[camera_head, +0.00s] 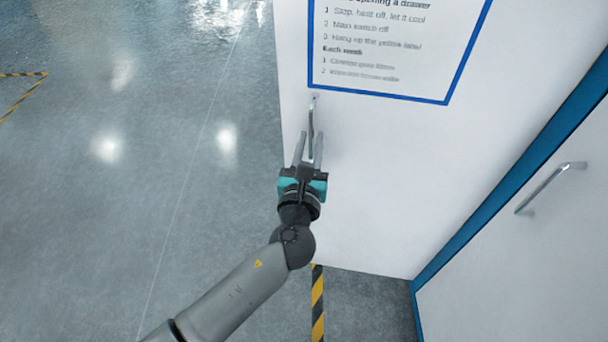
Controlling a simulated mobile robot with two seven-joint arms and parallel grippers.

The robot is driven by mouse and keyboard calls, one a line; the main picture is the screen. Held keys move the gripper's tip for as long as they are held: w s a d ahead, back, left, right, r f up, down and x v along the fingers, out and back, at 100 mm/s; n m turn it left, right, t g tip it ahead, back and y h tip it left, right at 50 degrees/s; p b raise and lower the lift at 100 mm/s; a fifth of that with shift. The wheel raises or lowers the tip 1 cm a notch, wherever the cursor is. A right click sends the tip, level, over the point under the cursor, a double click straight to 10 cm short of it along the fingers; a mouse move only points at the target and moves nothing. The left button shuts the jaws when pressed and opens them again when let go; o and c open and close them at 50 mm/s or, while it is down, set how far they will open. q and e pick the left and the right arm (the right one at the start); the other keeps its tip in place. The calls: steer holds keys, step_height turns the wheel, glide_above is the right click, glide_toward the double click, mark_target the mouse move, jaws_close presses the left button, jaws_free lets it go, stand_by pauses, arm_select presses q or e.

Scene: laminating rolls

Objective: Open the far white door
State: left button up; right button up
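The far white door (385,185) fills the middle and upper right, with a blue-framed notice on it. It stands at a clear angle to the panel nearer me. Its upright metal bar handle (312,118) is near its left edge. My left gripper (309,148) is at the lower part of this handle, pointing up the picture. Its two fingers are apart, and the handle's lower part appears between or just behind them. I cannot tell whether they touch it. My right gripper is not in view.
A blue post (520,170) runs along the door's right side. Beyond it is another white panel (530,265) with its own bar handle (550,188). Yellow-black tape (318,302) marks the floor below the door. The grey floor (130,190) at left is clear.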

arm_select(q)
steer(key=s+a+p, duration=0.1)
steer(key=s+a, duration=0.1)
steer(key=s, duration=1.1)
steer(key=shift+a, duration=0.25)
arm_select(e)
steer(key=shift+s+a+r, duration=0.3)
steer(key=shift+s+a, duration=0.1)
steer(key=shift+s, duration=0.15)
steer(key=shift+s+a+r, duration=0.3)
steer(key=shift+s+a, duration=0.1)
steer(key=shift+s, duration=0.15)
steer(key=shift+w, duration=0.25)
